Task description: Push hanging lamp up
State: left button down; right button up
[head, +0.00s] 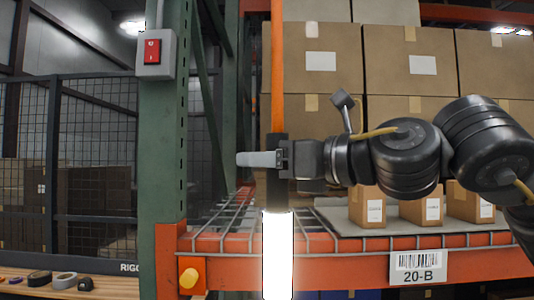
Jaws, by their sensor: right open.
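The hanging lamp hangs upright in the middle of the head view. It has an orange upper length (278,75), a black middle section (278,195) and a bright white glowing tube (278,255) that runs off the bottom edge. My right gripper (245,159) reaches in from the right at the height of the black section. Its grey finger points left and crosses in front of that section. The jaws are open; the other finger is hidden, and I cannot tell whether the gripper touches the lamp. My left gripper is not in view.
Behind stands a rack with an orange beam (350,271), wire decking and stacked cardboard boxes (325,60). A green post (165,130) carries a red switch (152,52).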

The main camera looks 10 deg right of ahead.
grip_shut()
notch_tip(320, 180, up, 5)
grip_release()
dwell(0.6)
jog(key=shift+s+d+f+b, duration=0.2)
jog(key=shift+s+d+b, duration=0.15)
jog(key=shift+s+b, duration=0.1)
jog(key=b+v, duration=0.4)
jog(key=v, duration=0.5)
jog(key=shift+s+d+b, duration=0.25)
jog(key=shift+b, duration=0.05)
